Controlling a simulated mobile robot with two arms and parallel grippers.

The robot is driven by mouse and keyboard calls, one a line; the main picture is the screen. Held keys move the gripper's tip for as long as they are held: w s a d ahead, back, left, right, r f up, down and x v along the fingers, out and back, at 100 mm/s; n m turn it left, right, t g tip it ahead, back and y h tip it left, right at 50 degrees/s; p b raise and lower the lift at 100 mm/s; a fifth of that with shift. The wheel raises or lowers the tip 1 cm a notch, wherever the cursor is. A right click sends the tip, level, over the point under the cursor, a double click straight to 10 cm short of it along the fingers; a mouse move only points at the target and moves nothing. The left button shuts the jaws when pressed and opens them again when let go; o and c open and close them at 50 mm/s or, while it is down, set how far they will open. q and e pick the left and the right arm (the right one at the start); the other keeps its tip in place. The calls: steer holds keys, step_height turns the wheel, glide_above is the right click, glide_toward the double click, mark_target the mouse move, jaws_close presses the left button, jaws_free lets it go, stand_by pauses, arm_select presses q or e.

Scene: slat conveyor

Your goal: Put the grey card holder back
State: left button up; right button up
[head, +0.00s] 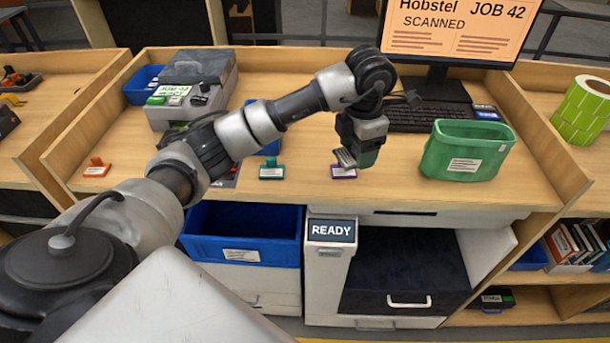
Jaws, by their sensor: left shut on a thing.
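My left gripper (356,153) reaches over the middle of the desk from the left, pointing down. It is shut on a small grey, striped piece, which I take to be the grey card holder (344,158); the jaws partly hide it. The piece is just above or against a purple stamp (343,173) on the desk; I cannot tell whether they touch. My right gripper is not in view.
A green bin (467,151) stands right of the gripper, before a keyboard (430,117) and monitor. A teal stamp (271,172) and a red stamp (97,168) lie left. A grey case (190,88) stands at the back left. The desk front is mostly clear.

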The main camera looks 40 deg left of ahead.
arm_select(q)
steer(key=w+n, duration=0.2)
steer(key=n, duration=0.3)
steer(key=n+p, duration=0.2)
steer(key=n, duration=0.2)
glide_above(308, 168)
step_height(308, 168, down, 6)
steer(key=shift+d+f, duration=0.1)
step_height(308, 168, down, 3)
steer(key=shift+f+p, duration=0.15)
steer(key=shift+p, duration=0.25)
steer(key=shift+f, duration=0.35)
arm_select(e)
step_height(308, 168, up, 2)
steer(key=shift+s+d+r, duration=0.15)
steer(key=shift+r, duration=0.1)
arm_select(q)
steer(key=shift+f, duration=0.1)
